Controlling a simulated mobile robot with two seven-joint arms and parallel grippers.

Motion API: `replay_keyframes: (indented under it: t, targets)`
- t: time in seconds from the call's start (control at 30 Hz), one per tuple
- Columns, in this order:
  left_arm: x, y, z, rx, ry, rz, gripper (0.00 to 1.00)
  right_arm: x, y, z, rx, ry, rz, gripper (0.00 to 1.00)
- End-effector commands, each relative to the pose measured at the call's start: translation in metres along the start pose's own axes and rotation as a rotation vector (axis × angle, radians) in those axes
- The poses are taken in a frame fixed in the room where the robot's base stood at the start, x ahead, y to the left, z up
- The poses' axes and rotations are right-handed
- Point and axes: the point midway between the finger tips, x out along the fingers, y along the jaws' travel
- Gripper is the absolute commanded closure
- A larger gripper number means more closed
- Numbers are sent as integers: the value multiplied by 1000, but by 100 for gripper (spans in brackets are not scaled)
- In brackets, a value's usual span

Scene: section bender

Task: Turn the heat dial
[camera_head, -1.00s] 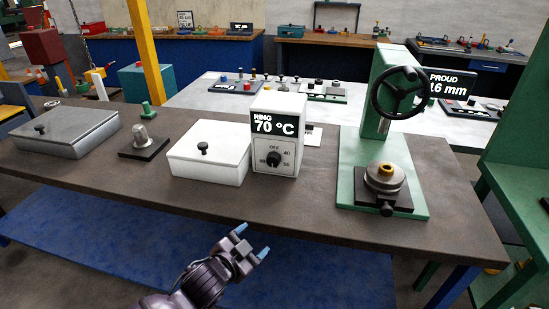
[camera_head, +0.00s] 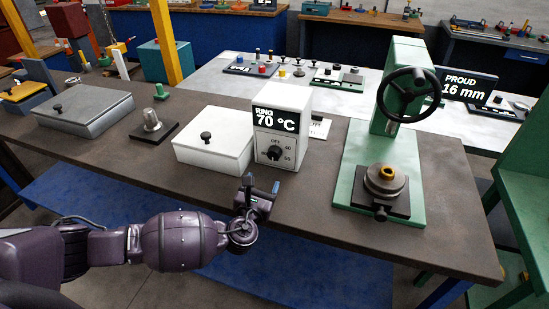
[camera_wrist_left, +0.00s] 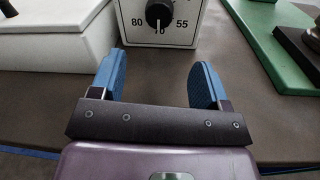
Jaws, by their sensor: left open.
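The heat dial (camera_head: 274,152) is a black round knob on the front of a white heater box (camera_head: 281,121) whose display reads "RING 70 °C". In the left wrist view the dial (camera_wrist_left: 158,14) is at the top centre, with 80, 70 and 55 marked around it. My left gripper (camera_head: 262,187) is in front of the box and below the dial, at the table's front edge. In the left wrist view its blue fingers (camera_wrist_left: 160,82) are apart with nothing between them, and the dial lies beyond their tips. My right gripper is not in view.
A white lidded box (camera_head: 213,154) stands just left of the heater. A green press (camera_head: 385,150) with a black handwheel stands to the right. A dark pad with a metal peg (camera_head: 152,124) and a grey box (camera_head: 84,108) are further left.

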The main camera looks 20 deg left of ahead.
Motion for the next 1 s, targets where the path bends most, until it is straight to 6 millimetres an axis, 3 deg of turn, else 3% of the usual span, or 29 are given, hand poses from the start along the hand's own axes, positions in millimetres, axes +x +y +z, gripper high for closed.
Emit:
replay_keyframes:
  t: [0.27,0.7,1.0]
  targets:
    - [11,0,1,59,0,5,31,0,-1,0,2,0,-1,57]
    - [79,1,1,57,1,6,31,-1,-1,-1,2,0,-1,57]
    - [105,1,0,54,2,4,31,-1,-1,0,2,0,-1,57]
